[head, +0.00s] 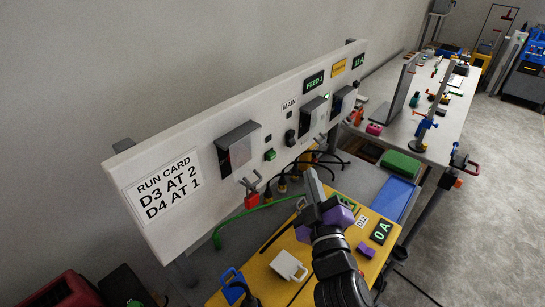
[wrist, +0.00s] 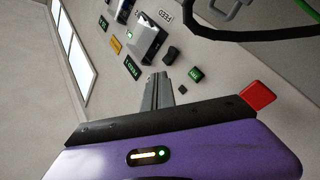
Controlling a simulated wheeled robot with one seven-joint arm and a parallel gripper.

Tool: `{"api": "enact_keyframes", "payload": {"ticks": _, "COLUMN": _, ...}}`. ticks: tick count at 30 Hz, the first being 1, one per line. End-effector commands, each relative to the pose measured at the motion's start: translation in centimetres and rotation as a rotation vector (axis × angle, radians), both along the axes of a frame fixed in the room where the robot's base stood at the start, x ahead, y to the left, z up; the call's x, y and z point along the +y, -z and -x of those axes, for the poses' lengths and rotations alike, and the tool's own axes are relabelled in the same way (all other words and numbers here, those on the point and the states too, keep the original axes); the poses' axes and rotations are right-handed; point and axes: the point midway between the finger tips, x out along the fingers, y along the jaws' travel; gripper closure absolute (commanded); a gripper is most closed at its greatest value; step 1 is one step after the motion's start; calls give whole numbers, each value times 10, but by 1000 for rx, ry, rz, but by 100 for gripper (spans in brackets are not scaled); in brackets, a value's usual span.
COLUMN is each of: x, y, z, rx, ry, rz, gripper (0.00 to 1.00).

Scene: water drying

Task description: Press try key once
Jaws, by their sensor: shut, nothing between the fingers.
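A white upright panel (head: 220,125) carries several dark boxes and small keys. A green key (head: 270,155) and a black block (head: 290,138) sit on it, low beside the MAIN label. The green key also shows in the wrist view (wrist: 195,74), with lettering too small to read, near the black block (wrist: 171,54). I cannot tell for sure which key is the try key. My gripper (head: 313,178) is shut and empty, in front of the panel and above the yellow board. In the wrist view its fingertips (wrist: 158,80) point at the panel, left of the green key; contact is not visible.
The yellow board (head: 285,255) below has a green 0 A display (head: 381,232) and a white handled block (head: 288,266). A cluttered table (head: 440,120) stands at the back right.

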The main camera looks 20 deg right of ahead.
Motion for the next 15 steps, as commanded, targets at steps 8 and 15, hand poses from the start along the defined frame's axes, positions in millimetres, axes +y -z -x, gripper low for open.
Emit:
{"api": "enact_keyframes", "payload": {"ticks": 8, "x": -9, "y": 11, "z": 1, "rx": 44, "ry": 43, "rz": 41, "gripper": 100}}
{"api": "enact_keyframes", "payload": {"ticks": 15, "x": -9, "y": 12, "z": 1, "rx": 45, "ry": 43, "rz": 43, "gripper": 100}}
